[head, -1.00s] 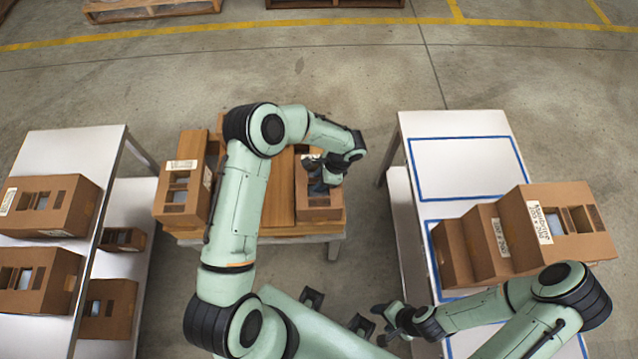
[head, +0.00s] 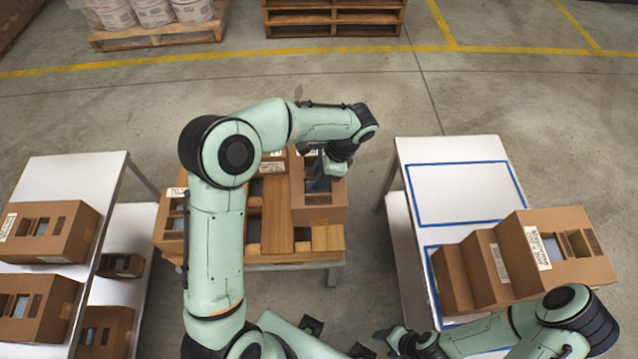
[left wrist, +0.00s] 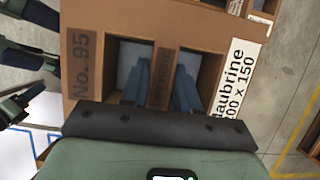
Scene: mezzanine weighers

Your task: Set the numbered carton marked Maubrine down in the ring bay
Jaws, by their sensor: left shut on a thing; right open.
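The brown carton (head: 318,205) marked Maubrine and No. 95 is in my left gripper (head: 322,178), above the right side of the pallet on the middle stand. In the left wrist view the two blue-grey fingers reach into openings in the carton's top (left wrist: 225,95), one on each side of a bar. The white Maubrine label (left wrist: 236,80) is partly cut off. The right table (head: 400,170) has blue-outlined bays; the far one (head: 460,195) is empty. I see no ring mark. My right gripper (head: 385,338) is open and empty beside that table's near end.
Several cartons (head: 560,245) stand close together in the nearer blue bay. Other cartons (head: 45,232) are on the left table and its lower shelf. More stay on the pallet (head: 290,257) behind my left arm. A floor gap separates the pallet stand and right table.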

